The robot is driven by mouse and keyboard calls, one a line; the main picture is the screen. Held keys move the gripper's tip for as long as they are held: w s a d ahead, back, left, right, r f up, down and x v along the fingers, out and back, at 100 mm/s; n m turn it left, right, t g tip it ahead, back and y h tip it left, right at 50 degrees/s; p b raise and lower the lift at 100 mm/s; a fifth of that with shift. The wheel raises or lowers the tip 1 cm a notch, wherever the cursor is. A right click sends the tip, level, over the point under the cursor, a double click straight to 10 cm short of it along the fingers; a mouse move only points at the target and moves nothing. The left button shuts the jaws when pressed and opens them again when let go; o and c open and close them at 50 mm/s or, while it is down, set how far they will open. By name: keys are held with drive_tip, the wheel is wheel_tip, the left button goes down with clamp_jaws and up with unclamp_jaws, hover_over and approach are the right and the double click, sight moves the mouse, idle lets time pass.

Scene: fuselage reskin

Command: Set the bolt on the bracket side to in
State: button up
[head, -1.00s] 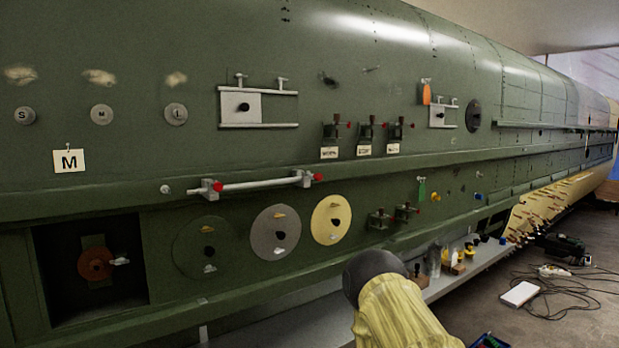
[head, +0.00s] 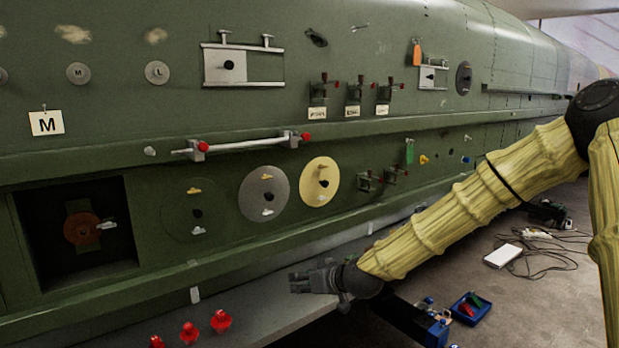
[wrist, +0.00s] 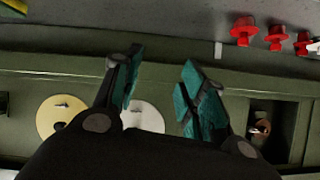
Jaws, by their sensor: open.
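No label naming a bracket side is readable, so I cannot tell which fitting holds the bolt. On the green fuselage in the head view, a grey bar (head: 247,145) spans two brackets with red knobs at its ends. Three small bracketed fittings (head: 354,90) with red knobs stand above small tags too small to read. Two similar fittings (head: 369,182) without tags sit lower down. My gripper (head: 300,281) is below the discs, in front of the grey ledge, apart from all these fittings. In the wrist view my gripper (wrist: 162,60) is open, its teal fingers apart with nothing between them.
Three discs, green (head: 187,212), grey (head: 264,212) and yellow (head: 320,168), are on the lower panel. A recess (head: 110,250) holds a rust-red disc. Several red knobs (head: 189,333) stand on the ledge. A blue tray (head: 470,308) lies on the floor; cables lie beyond.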

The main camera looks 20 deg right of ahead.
drive_tip(key=w+d+r+t+y, duration=0.1)
drive_tip(key=w+d+r+t, duration=0.1)
drive_tip(key=r, duration=0.8)
drive_tip(key=w+d+r+t, duration=0.1)
drive_tip(key=w+d+r, duration=0.1)
drive_tip(key=r, duration=0.7)
drive_tip(key=n+t, duration=0.2)
drive_tip(key=t, duration=0.1)
approach(308, 136)
drive_tip(key=shift+y, duration=0.4)
drive_tip(key=shift+p+x, duration=1.75)
drive_tip(key=shift+x, duration=2.9)
drive_tip(key=shift+d+f, duration=0.15)
drive_tip(key=shift+d, duration=0.05)
clamp_jaws()
